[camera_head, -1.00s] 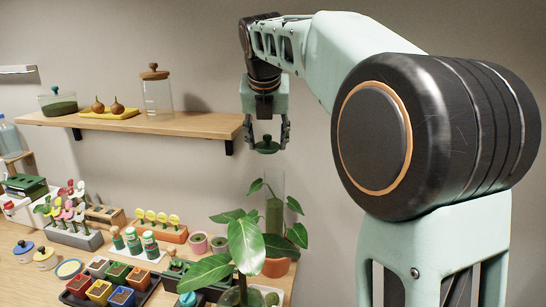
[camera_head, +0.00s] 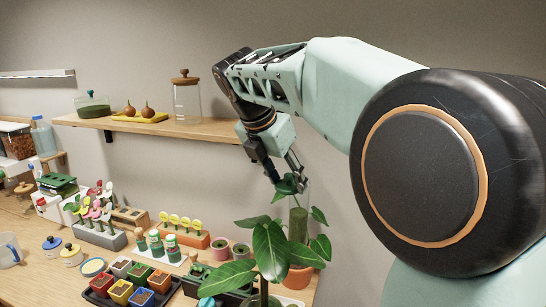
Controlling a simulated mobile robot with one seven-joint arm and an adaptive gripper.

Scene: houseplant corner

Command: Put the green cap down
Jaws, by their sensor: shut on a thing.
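My gripper (camera_head: 286,178) is shut on the green cap (camera_head: 287,186), in the middle right of the head view. It holds the cap in the air, tilted, just above a leafy plant in a terracotta pot (camera_head: 298,277). A clear cylinder with a green moss pole (camera_head: 298,222) stands in that plant, close below and right of the cap. The fingers partly hide the cap. I cannot tell whether the cap touches the plant or cylinder.
A wall shelf (camera_head: 165,127) with a corked jar (camera_head: 187,102) is left of my arm. The table holds a black tray of coloured pots (camera_head: 120,294), an orange label holder (camera_head: 182,235), a blue-lidded jar (camera_head: 52,246) and a large-leaved plant (camera_head: 270,250).

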